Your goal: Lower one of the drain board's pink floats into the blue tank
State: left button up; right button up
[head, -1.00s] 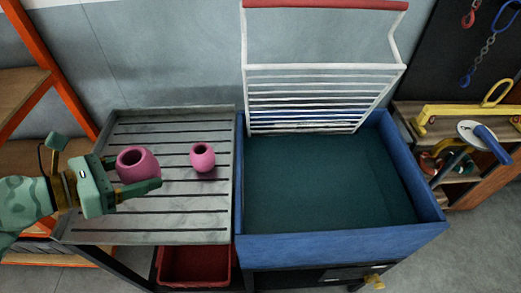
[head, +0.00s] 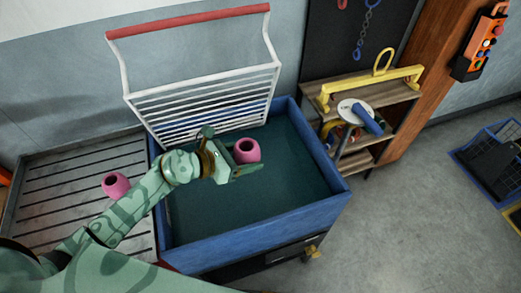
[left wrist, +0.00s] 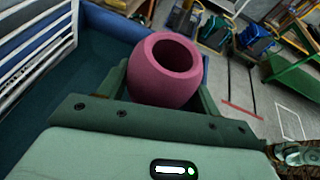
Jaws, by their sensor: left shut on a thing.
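My left gripper (head: 246,170) is shut on a pink float (head: 247,150) and holds it over the blue tank (head: 250,237). The float also shows large in the left wrist view (left wrist: 165,85), upright between the fingers with its round opening up. Dark teal water or floor fills the tank below it; I cannot tell the exact height. A second pink float (head: 115,185) stands on the slatted grey drain board (head: 50,200), left of the tank, partly beside my left arm. My right gripper is not in view.
A white barred rack (head: 205,98) with a red top bar (head: 190,20) rises at the tank's back left. A wooden shelf (head: 375,112) with a yellow lifting bar (head: 370,86) stands right of the tank.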

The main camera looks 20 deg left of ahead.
pick_arm(q)
jog(key=shift+d+f, duration=1.1)
jog(key=shift+d, duration=0.1)
notch_tip(320, 180, down, 15)
jog(key=b, duration=1.5)
jog(key=shift+a+r, duration=0.15)
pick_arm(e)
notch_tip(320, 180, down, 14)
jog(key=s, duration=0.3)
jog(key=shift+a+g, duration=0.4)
pick_arm(q)
jog(key=o, duration=1.3)
